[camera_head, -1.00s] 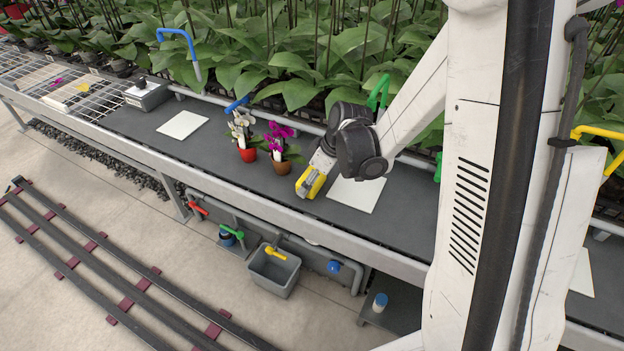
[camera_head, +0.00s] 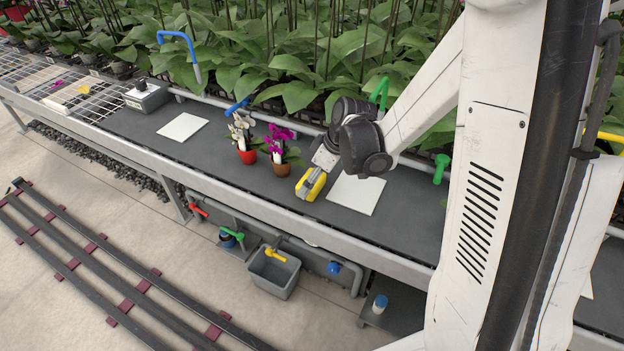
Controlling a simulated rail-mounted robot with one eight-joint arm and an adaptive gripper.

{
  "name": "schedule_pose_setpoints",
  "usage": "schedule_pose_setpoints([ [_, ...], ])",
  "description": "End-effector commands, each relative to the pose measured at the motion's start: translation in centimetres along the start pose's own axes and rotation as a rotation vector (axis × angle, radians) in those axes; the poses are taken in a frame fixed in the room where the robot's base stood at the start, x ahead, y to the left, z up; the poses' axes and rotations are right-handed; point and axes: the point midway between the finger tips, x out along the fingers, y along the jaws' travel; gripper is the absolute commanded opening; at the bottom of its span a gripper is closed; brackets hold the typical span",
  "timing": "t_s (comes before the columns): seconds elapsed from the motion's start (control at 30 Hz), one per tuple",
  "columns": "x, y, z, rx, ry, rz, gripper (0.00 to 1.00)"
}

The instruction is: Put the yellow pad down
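The yellow pad (camera_head: 304,187) is at the end of my arm, over the front part of the dark bench (camera_head: 228,178), just left of a white square sheet. My gripper (camera_head: 313,181) has its grey fingers on the pad, with yellow showing on both sides, and appears shut on it. The pad is tilted in the picture. I cannot tell whether its underside touches the bench. My wrist hides part of the space behind it.
An orchid in a brown pot (camera_head: 281,168) stands close left of the pad, and one in a red pot (camera_head: 247,156) beyond. White sheets lie right (camera_head: 357,194) and farther left (camera_head: 183,127). The front rail (camera_head: 300,232) is near. A grey bin (camera_head: 274,277) stands below.

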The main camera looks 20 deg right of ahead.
Motion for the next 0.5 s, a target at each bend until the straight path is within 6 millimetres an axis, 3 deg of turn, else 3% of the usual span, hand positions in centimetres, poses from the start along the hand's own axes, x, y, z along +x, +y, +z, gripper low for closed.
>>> schedule_pose_setpoints([
  [0.3, -5.8, 0.0, 0.0, 0.002, 0.000, 0.000, 0.90],
  [0.5, -8.6, 0.0, 0.0, 0.002, 0.000, 0.000, 0.90],
])
